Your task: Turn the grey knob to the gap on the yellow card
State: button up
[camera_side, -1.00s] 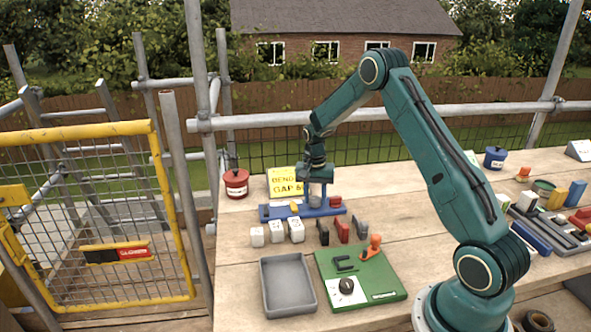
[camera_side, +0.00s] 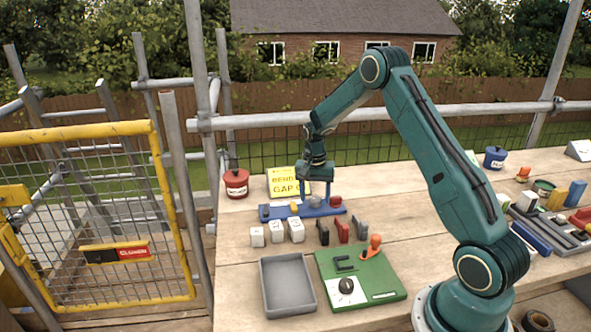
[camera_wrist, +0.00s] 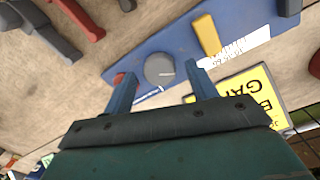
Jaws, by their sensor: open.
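The grey knob (camera_wrist: 160,69) is a round cap with a pale line mark, set on the blue bender plate (camera_wrist: 120,58). My gripper (camera_wrist: 162,72) is open, with one finger on either side of the knob and visible space between fingers and knob. In the side view my gripper (camera_side: 315,192) hangs over the blue plate (camera_side: 285,212), partly hiding the knob. The yellow card (camera_side: 281,180) stands behind the plate. Its lettering is partly covered by my gripper; "GAP" is readable, the number is not clear. The card also shows at the lower right of the wrist view (camera_wrist: 250,92).
A yellow handle (camera_wrist: 206,36) and white scale lie on the plate beside the knob. In front stand white blocks (camera_side: 276,232), dark and red pieces (camera_side: 342,231), a grey tray (camera_side: 265,290) and a green board (camera_side: 385,277). A red pot (camera_side: 236,183) stands left.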

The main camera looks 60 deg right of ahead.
aim_at(313, 200)
notch_tip(313, 200, up, 13)
jog(key=shift+w+r, duration=0.15)
jog(key=shift+w, duration=0.1)
dwell(0.3)
jog(key=shift+a, duration=0.1)
jog(key=s+a+r+n+t, duration=0.3)
jog(key=s+a+r+n, duration=0.3)
jog(key=s+a+r, duration=0.65)
jog(key=s+a+n+t, duration=0.3)
jog(key=s+a+n, duration=0.4)
jog(key=s+a, duration=0.4)
jog(key=s, duration=0.4)
jog(key=shift+s+a, duration=0.2)
jog(key=shift+s, duration=0.1)
